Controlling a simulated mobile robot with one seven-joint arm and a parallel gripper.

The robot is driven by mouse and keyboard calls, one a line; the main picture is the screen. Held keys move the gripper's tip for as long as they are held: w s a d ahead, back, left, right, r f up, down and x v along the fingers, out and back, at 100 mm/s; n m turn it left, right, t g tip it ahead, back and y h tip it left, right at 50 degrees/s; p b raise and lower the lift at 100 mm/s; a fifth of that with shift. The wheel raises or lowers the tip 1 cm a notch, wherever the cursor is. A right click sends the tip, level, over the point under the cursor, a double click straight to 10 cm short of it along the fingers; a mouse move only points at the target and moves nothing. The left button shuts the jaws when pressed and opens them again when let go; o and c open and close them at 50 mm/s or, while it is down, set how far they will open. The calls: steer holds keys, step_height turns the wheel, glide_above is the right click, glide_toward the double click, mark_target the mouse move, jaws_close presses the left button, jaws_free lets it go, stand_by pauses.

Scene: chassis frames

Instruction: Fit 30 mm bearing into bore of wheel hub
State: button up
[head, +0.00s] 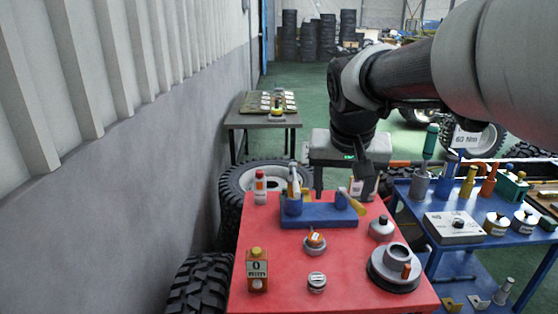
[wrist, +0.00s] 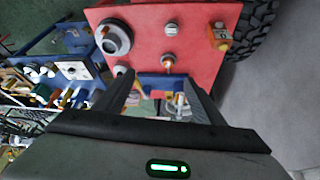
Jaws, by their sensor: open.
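The wheel hub appears as a dark round flange with a raised grey ring (head: 380,278) at the right front of the red table; it also shows in the wrist view (wrist: 106,47). A small orange-brown cylinder stands at the ring. Two small round pieces lie left of the hub: a grey one with a pale top (head: 317,283) and a grey one with an orange top (head: 315,241). I cannot tell which is the 30 mm bearing. My gripper (head: 344,190) is open and empty above the table's far edge; its fingers point toward the blue holder in the wrist view (wrist: 158,80).
A blue holder (head: 320,215) with tools and cups stands at the table's back. A bottle (head: 260,188), an orange container (head: 257,270) and a grey knob-topped piece (head: 381,228) stand around. A blue cart (head: 440,262) is at right; tyres and a wall are at left.

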steer(key=m+b, duration=0.2)
steer(key=b, duration=0.5)
glide_toward(315, 236)
steer(key=shift+g, duration=0.4)
steer(key=shift+b+x, duration=1.4)
steer(key=shift+x, duration=2.7)
steer(key=shift+w+r+h, duration=0.1)
steer(key=shift+r+h, duration=0.05)
steer(key=shift+h, duration=0.15)
steer(key=c, duration=1.5)
steer(key=shift+w+r, duration=0.1)
steer(key=shift+r, duration=0.05)
jaws_close()
